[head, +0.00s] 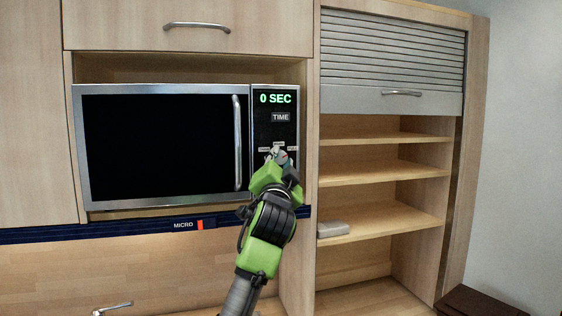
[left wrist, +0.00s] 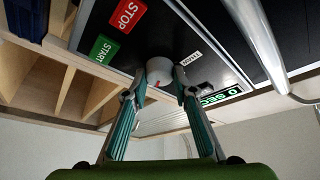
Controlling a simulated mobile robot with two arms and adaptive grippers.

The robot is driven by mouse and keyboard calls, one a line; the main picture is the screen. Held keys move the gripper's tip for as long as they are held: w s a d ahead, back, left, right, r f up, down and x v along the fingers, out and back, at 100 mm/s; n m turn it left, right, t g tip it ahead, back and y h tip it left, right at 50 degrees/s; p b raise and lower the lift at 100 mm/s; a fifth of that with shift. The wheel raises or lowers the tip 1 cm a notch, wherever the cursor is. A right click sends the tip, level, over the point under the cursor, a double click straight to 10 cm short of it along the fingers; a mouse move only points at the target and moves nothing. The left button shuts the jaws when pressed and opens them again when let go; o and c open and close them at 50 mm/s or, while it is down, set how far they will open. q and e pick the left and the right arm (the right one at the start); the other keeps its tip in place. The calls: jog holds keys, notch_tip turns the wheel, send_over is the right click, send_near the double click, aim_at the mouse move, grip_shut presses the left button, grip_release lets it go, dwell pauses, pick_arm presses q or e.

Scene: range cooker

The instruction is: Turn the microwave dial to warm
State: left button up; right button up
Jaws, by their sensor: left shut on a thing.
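The microwave (head: 160,150) sits in a wooden cabinet with its door closed, and its display (head: 275,99) reads 0 SEC. My left gripper (head: 279,160) is at the control panel's dial, below the TIME label. In the left wrist view, the round grey dial (left wrist: 160,72) with a red mark is between the two fingertips of my left gripper (left wrist: 160,82), which is shut on it. Small labels around the dial show in the head view but are too small to read, so I cannot tell the setting. My right gripper is not in view.
The vertical door handle (head: 238,143) is just left of the panel. A red STOP button (left wrist: 126,15) and a green START button (left wrist: 103,50) are close to the dial. Open shelves (head: 390,173) with a grey item (head: 332,229) stand to the right.

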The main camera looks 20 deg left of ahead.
pick_arm(q)
jog(key=shift+f+n+b, duration=0.15)
jog(key=shift+n+b, duration=0.15)
jog(key=shift+b, duration=0.15)
jog(key=n+y+b, duration=0.1)
jog(key=n+b, duration=0.2)
jog(key=n+y+b, duration=0.2)
jog(key=n+b, duration=0.1)
jog(key=b, duration=0.1)
jog(key=n+y+b, duration=0.2)
jog(key=n+b, duration=0.1)
jog(key=b, duration=0.1)
jog(key=shift+w+d+f+n, duration=0.1)
jog(key=shift+d+f+n, duration=0.1)
jog(key=shift+f+n, duration=0.1)
jog(key=n+y, duration=0.1)
jog(key=n+g+y+b, duration=0.1)
jog(key=n, duration=0.1)
jog(key=shift+r+n, duration=0.2)
jog(key=shift+n, duration=0.1)
jog(key=shift+r+n+g+y, duration=0.1)
jog(key=shift+n+g+y, duration=0.4)
jog(key=shift+n, duration=0.55)
jog(key=shift+n+g+y, duration=0.4)
jog(key=shift+n+y, duration=0.2)
jog(key=shift+n, duration=0.45)
jog(key=o, duration=1.1)
